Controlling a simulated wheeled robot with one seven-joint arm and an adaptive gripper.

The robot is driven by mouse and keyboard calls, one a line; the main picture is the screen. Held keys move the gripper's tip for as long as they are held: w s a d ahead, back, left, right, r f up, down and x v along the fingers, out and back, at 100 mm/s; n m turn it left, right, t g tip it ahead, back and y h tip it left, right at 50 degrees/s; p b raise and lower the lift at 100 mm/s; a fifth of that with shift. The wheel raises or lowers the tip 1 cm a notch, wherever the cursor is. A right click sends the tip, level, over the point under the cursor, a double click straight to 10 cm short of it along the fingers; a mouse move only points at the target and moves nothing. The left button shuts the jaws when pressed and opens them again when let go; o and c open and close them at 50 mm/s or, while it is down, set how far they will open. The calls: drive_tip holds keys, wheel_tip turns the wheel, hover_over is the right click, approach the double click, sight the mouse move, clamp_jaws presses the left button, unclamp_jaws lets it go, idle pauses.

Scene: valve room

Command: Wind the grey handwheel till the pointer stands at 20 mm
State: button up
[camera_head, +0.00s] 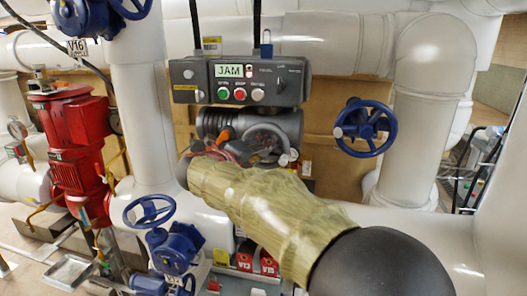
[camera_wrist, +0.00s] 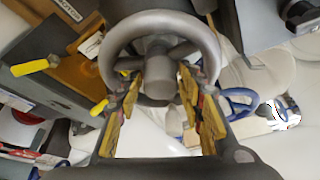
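The grey handwheel (camera_wrist: 165,20) fills the upper middle of the wrist view, with its spokes and round hub facing me. My gripper (camera_wrist: 160,88) has its two yellow-padded fingers apart, one on each side of the hub. I cannot tell whether the pads touch the wheel. In the head view my gripper (camera_head: 235,150) is at the dark valve actuator, and my arm hides most of the wheel. The grey control box (camera_head: 240,82) above reads "JAM" on its display (camera_head: 229,71). No pointer or millimetre scale can be made out.
A blue handwheel (camera_head: 365,127) is on the right and another blue handwheel (camera_head: 150,212) is at the lower left. A red pump (camera_head: 75,145) stands at the left. Thick white pipes (camera_head: 140,125) surround the actuator. Yellow-ended levers (camera_wrist: 36,67) show left of the wheel.

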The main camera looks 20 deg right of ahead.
drive_tip(key=shift+o, duration=1.2)
drive_tip(key=shift+a, duration=0.15)
drive_tip(key=v, duration=1.1)
drive_tip(key=shift+s+a, duration=0.25)
drive_tip(key=shift+a, duration=0.1)
